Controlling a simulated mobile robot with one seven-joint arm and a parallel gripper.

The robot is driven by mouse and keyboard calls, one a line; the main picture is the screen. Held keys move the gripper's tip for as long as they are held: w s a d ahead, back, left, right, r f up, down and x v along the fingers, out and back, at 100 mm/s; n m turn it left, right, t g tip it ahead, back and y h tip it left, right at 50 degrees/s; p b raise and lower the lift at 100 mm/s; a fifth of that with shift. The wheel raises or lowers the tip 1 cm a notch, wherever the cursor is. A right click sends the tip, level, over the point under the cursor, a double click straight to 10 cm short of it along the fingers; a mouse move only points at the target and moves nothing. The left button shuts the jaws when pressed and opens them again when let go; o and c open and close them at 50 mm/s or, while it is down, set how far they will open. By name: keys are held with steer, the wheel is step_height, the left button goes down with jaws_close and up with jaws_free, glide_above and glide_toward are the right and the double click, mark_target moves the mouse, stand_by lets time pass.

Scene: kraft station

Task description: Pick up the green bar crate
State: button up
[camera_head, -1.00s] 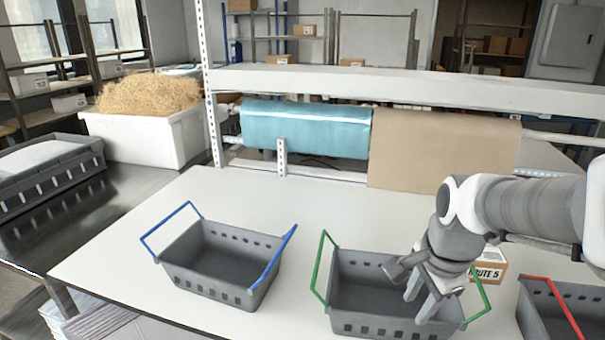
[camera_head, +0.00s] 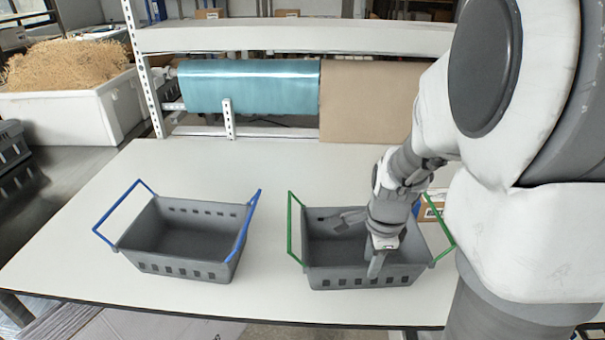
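The green bar crate (camera_head: 322,279) is a grey slotted crate with a green bar handle at each end. It stands upright on the white table, right of the middle. My gripper (camera_head: 362,245) points down over the crate, in front of its right half. One finger reaches toward the crate's front wall and another part extends left over the inside. The fingers look spread apart, with nothing seen between them. I cannot tell whether the gripper touches the crate. My arm partly hides the crate's back right side.
A grey crate with blue bars (camera_head: 187,268) stands to the left, with bare table between the two. A cardboard box (camera_head: 432,207) sits behind the green bar crate, partly hidden. Teal (camera_head: 250,87) and brown (camera_head: 366,102) rolls hang under a shelf at the back.

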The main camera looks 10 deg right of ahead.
glide_toward(362, 289)
steer(key=f, duration=0.1)
steer(key=f+b, duration=0.1)
steer(key=f, duration=0.1)
steer(key=f+b, duration=0.1)
steer(key=f, duration=0.1)
steer(key=shift+w+d+f, duration=0.15)
steer(key=shift+w, duration=0.25)
jaws_close()
stand_by(1.2)
